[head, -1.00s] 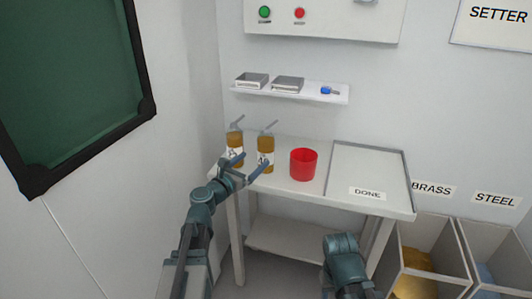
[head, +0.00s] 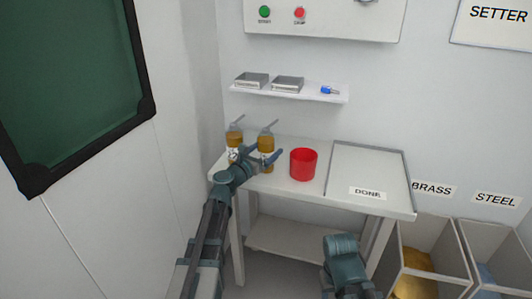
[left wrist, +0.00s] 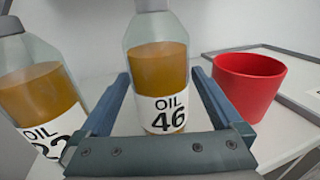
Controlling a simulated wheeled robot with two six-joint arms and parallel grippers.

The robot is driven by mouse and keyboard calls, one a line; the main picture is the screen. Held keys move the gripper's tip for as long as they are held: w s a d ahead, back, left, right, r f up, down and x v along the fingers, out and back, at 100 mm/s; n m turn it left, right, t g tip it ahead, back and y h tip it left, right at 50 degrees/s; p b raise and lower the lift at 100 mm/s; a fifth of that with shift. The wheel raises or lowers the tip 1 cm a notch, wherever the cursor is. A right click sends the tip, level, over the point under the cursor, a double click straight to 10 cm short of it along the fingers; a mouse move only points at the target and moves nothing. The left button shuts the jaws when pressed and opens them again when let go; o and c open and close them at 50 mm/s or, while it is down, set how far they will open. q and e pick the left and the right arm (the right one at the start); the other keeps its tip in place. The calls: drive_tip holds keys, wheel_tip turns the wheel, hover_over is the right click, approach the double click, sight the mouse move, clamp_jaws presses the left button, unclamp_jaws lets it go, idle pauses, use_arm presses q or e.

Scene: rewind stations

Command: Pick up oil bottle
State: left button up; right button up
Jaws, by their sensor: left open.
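An oil bottle labelled OIL 46 (head: 266,142), clear with amber oil, stands upright on the white table. In the left wrist view the OIL 46 bottle (left wrist: 157,75) rises between the two fingers of my left gripper (left wrist: 160,85). My left gripper (head: 263,157) is open; whether its fingers touch the bottle I cannot tell. A second oil bottle (head: 234,138) stands to the left; in the left wrist view its label (left wrist: 45,130) is partly hidden by the gripper, with "OIL" and a "2" readable. My right gripper is not in view.
A red cup (head: 303,164) stands just right of the OIL 46 bottle. A tray marked DONE (head: 345,160) lies further right on the table. A shelf (head: 310,96) with metal boxes and a blue item hangs above. BRASS and STEEL bins (head: 445,240) stand at lower right.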

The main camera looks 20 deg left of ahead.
use_arm(q)
clamp_jaws()
idle(0.5)
drive_tip(key=shift+r, duration=0.15)
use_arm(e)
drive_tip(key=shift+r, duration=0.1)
